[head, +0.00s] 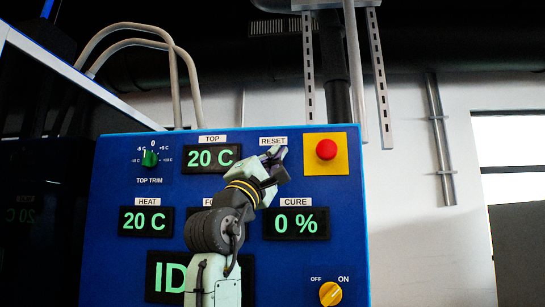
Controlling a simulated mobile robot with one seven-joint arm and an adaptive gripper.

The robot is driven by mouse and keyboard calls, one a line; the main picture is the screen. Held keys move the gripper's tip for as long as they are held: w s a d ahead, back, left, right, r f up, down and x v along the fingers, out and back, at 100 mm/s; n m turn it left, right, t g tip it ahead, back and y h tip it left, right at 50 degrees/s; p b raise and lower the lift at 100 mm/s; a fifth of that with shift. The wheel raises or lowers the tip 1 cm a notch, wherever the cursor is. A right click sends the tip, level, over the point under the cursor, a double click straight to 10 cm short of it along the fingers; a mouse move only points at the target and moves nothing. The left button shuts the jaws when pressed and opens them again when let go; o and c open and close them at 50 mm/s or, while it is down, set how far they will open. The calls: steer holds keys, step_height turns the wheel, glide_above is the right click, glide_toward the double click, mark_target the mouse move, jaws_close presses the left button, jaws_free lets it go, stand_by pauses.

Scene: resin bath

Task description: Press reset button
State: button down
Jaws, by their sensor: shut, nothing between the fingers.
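The blue control panel (110,262) faces me. A white RESET label (273,141) shows in its upper part; the spot just below the label is covered by my gripper (276,156), so I cannot make out the reset button. My gripper is shut and empty, with its fingertips right under the label, pointing up and right. I cannot tell whether the fingertips touch the panel.
A red mushroom button (326,149) on a yellow plate is close to the right of my gripper. The TOP display (212,157) reads 20 C, HEAT (145,221) 20 C, CURE (296,223) 0 %. A green trim knob (150,159) and yellow OFF/ON knob (330,293) also show.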

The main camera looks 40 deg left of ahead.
steer(key=shift+s+d+b, duration=0.35)
steer(key=shift+s+d, duration=0.05)
steer(key=shift+s, duration=0.25)
steer(key=shift+s+d+b, duration=0.35)
steer(key=shift+s+d, duration=0.1)
steer(key=shift+s, duration=0.25)
steer(key=shift+s+d+b, duration=0.35)
steer(key=shift+s+d, duration=0.05)
steer(key=shift+s, duration=0.3)
steer(key=shift+s+d+b, duration=0.35)
steer(key=shift+s+d, duration=0.1)
steer(key=shift+s, duration=0.25)
